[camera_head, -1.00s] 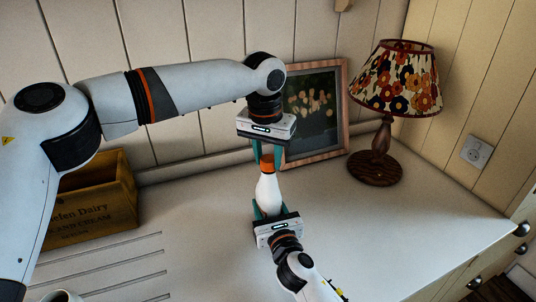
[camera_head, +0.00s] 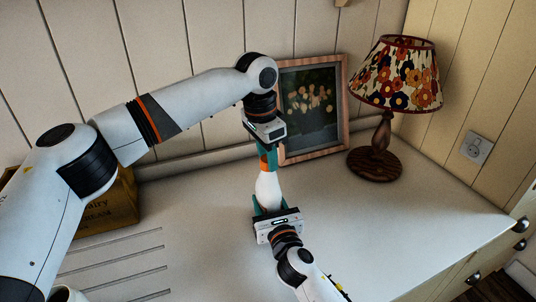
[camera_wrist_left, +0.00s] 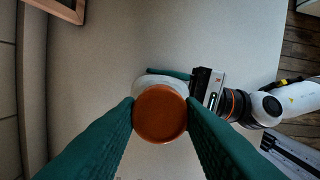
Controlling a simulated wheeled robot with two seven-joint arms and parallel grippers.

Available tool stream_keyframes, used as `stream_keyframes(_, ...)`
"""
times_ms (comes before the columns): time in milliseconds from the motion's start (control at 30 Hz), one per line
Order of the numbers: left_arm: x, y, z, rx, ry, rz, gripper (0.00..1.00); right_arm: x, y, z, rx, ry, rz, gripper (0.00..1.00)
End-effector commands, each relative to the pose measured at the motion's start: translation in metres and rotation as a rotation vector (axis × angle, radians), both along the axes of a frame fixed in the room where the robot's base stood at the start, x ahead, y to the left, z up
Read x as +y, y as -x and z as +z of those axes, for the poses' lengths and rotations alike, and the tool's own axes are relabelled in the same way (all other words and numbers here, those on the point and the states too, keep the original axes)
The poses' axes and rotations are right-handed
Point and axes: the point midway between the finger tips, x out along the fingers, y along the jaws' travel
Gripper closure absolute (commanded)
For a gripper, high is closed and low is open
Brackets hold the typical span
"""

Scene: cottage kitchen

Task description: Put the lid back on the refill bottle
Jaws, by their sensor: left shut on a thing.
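The white refill bottle (camera_head: 268,188) stands roughly upright above the worktop, its neck toward my left gripper. The orange-brown lid (camera_head: 264,163) is at the bottle's top, and my left gripper (camera_head: 267,155) is shut on it from above. In the left wrist view the lid (camera_wrist_left: 160,113) sits between both teal fingers and hides the bottle's mouth. The bottle's white shoulder (camera_wrist_left: 158,80) shows behind it. I cannot tell whether the lid is seated. My right gripper (camera_head: 270,207) has its fingers on both sides of the bottle's lower body.
A framed flower picture (camera_head: 313,112) leans on the back wall close behind my left gripper. A lamp (camera_head: 375,166) with a floral shade stands right of it. A wooden crate (camera_head: 112,208) is at the left, partly behind my arm. The worktop's (camera_head: 400,225) right part is clear.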

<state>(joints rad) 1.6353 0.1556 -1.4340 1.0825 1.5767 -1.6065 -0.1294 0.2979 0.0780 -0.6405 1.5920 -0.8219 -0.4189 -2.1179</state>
Motion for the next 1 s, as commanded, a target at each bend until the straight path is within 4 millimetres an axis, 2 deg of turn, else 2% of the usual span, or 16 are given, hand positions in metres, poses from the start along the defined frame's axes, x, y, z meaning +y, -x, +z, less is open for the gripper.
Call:
stream_keyframes(100,-0.0010,-0.0002,-0.0009,0.003,0.005,-0.262,0.90,0.0000,0.0001,-0.0011,0.002,0.000,0.000,1.00)
stream_keyframes(1000,-0.0027,-0.0041,-0.0008,-0.003,0.000,-2.235,0.90,-0.0003,0.0001,-0.0014,0.003,0.000,-0.001,1.00)
